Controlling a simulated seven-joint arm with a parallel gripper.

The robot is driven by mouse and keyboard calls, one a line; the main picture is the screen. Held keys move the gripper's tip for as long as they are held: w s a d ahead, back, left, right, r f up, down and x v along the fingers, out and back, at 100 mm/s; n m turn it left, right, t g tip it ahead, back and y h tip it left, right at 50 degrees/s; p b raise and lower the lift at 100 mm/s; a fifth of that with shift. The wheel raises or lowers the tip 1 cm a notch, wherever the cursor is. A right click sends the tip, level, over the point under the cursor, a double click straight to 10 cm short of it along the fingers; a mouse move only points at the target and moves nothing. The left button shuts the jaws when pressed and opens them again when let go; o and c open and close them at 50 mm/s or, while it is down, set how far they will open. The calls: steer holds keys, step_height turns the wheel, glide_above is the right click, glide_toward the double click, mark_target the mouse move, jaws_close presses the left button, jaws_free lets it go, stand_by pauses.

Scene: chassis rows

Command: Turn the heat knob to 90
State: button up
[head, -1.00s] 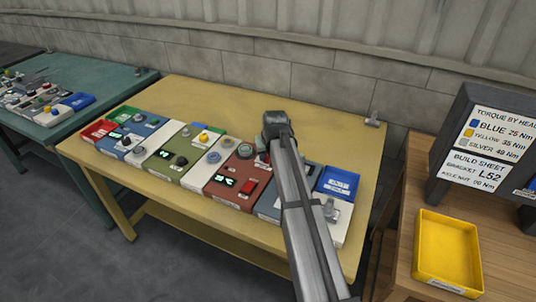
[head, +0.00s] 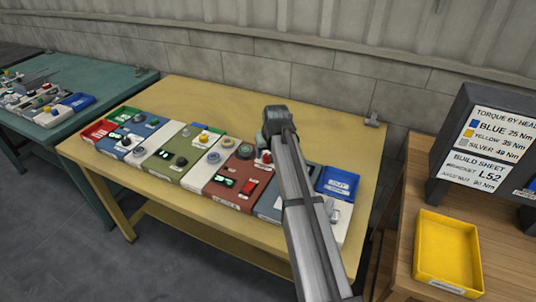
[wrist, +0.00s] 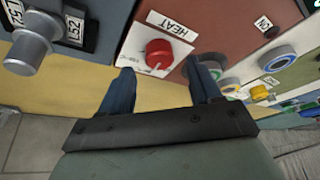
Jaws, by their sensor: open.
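The heat knob (wrist: 158,53) is a red round knob on a white plate labelled HEAT, on a red-brown panel (wrist: 215,25). It shows near the top middle of the wrist view, and its pointer setting is too small to read. In the head view the knob (head: 264,156) shows just left of my arm. My gripper (wrist: 163,76) is open and empty. Its two dark blue fingers are apart, one on each side below the knob in the wrist view, and no contact shows. In the head view my arm hides the fingers.
A grey knob (wrist: 32,50) on a neighbouring panel stands left of the heat knob in the wrist view. Round buttons (wrist: 278,57) sit to the right. Several panels stand in a row on the yellow table (head: 330,133). A yellow tray (head: 447,250) lies at the right.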

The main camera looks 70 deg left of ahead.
steer(key=v, duration=1.1)
steer(key=shift+w, duration=0.15)
